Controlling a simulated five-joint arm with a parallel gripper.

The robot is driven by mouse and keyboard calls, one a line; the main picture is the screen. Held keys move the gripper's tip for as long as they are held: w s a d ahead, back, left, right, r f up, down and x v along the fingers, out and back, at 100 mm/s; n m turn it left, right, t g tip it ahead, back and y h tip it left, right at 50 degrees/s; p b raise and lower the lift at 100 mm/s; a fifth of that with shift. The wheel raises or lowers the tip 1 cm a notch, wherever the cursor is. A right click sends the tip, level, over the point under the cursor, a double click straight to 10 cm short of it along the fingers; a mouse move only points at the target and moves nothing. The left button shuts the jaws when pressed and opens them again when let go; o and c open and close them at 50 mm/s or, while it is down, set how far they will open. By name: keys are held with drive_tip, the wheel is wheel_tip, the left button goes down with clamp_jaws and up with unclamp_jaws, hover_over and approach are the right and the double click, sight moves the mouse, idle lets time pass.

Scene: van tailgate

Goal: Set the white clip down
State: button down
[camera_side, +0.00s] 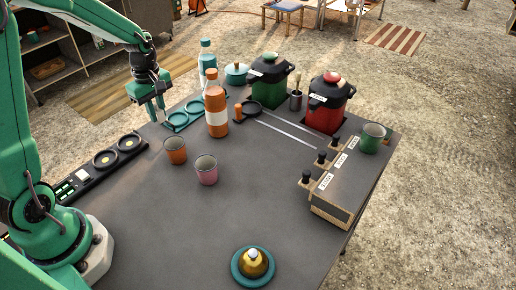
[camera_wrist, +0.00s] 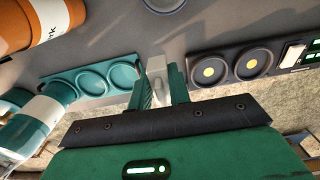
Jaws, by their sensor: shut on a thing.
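My gripper (camera_side: 157,117) points down near the far left edge of the dark table (camera_side: 250,190), just left of the teal two-ring holder (camera_side: 184,115). In the wrist view my gripper (camera_wrist: 158,82) is shut on the white clip (camera_wrist: 157,68), which shows as a pale piece between the green fingers.
A black panel with round pads (camera_side: 104,159) lies along the left edge. An orange bottle (camera_side: 215,108), a teal-capped bottle (camera_side: 207,62), an orange cup (camera_side: 175,150) and a pink cup (camera_side: 206,169) stand nearby.

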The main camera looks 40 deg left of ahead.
hover_over(153, 132)
wheel_tip(153, 132, down, 4)
drive_tip(key=shift+a+f, duration=0.1)
drive_tip(key=shift+f, duration=2.05)
drive_tip(key=shift+f, duration=0.15)
drive_tip(key=c, duration=1.3)
unclamp_jaws()
wheel_tip(153, 132, up, 12)
drive_tip(key=shift+r, duration=0.2)
